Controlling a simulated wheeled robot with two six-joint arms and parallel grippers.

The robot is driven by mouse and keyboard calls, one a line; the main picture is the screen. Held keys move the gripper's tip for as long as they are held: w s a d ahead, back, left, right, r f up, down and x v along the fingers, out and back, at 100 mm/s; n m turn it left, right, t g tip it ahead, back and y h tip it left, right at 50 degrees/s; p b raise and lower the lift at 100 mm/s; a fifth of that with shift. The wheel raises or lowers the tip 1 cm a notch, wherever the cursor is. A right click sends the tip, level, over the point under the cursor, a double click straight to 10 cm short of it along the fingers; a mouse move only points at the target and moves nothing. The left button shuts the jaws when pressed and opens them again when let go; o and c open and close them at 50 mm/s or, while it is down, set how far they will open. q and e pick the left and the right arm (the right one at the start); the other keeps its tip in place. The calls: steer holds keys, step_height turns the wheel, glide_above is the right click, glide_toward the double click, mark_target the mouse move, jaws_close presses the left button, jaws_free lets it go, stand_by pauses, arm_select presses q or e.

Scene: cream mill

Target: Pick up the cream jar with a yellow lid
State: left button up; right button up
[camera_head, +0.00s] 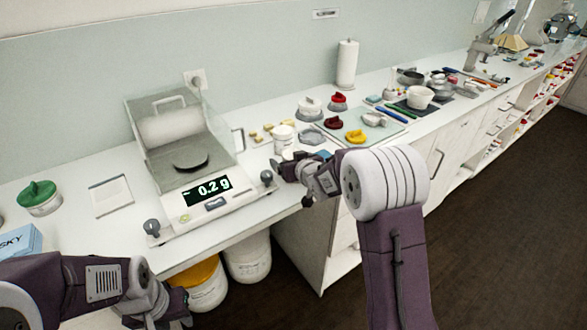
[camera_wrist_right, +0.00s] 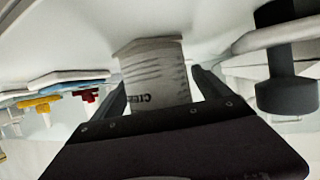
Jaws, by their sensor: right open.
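A small white jar (camera_head: 283,136) stands on the bench right of the scale, and its top looks pale in the head view. In the right wrist view the jar (camera_wrist_right: 152,72) appears upside down, with dark lettering that seems to begin "Crea"; its lid is not clear there. My right gripper (camera_head: 279,170) is open just in front of it. In the wrist view its two dark fingers (camera_wrist_right: 163,88) lie either side of the jar; contact cannot be told. My left gripper (camera_head: 172,308) is low at the lower left, away from the jar; its jaws are unclear.
A tray (camera_head: 385,143) holds red and yellow pieces. A green-lidded jar (camera_head: 39,196) is at the left. A yellow-lidded bucket (camera_head: 203,280) stands below the bench.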

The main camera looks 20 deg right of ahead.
steer(key=shift+s+r, duration=0.1)
steer(key=shift+c, duration=1.2)
steer(key=c, duration=1.3)
steer(key=shift+o, duration=0.2)
step_height(320, 180, up, 4)
steer(key=shift+r+p, duration=0.25)
steer(key=shift+p, duration=0.5)
steer(key=s+d+r+p, duration=0.4)
steer(key=s+d+r, duration=0.2)
steer(key=s, duration=0.3)
steer(key=shift+s+d+r, duration=0.2)
steer(key=shift+d, duration=0.2)
